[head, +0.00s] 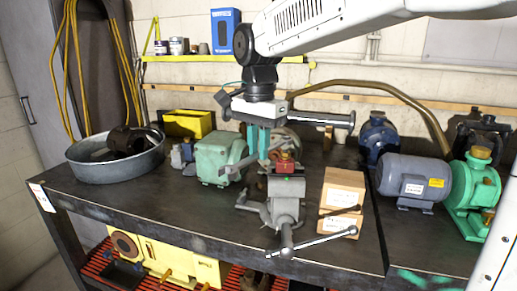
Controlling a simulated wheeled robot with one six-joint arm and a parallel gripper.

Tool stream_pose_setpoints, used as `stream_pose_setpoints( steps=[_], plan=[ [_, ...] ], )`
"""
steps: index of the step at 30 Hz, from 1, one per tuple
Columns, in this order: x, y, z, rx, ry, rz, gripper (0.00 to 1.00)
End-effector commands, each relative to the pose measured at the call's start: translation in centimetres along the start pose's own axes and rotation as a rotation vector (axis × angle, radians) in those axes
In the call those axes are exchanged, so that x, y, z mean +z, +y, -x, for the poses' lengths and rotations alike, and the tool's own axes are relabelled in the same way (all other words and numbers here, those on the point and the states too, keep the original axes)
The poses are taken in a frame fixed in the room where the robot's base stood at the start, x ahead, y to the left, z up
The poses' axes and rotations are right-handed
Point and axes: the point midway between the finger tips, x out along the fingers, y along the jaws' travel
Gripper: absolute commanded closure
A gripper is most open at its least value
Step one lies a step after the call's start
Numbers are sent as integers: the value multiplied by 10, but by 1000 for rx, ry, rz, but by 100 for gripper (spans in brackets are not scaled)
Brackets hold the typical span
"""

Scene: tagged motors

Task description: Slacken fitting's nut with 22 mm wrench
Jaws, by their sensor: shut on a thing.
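My gripper (258,163) points down with its teal fingers close together, just left of and above the vise (287,207).
On the dark bench (130,208), a green motor (216,158) stands left of the vise and cardboard boxes (341,200) stand right. A metal tub (112,165) is at the left. A grey-blue motor (408,177) and a green pump (475,190) are at the right.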

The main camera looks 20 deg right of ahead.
Motion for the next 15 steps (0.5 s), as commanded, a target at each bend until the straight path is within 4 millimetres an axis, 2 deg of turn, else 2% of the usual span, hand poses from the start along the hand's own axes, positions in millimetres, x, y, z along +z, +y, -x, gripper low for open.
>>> stream_pose_setpoints(
  steps=[5, 15],
  plan=[
    [0, 0, 4, -2, 1, 0, 100],
    [0, -1, 38, -3, 1, 0, 100]
  ],
)
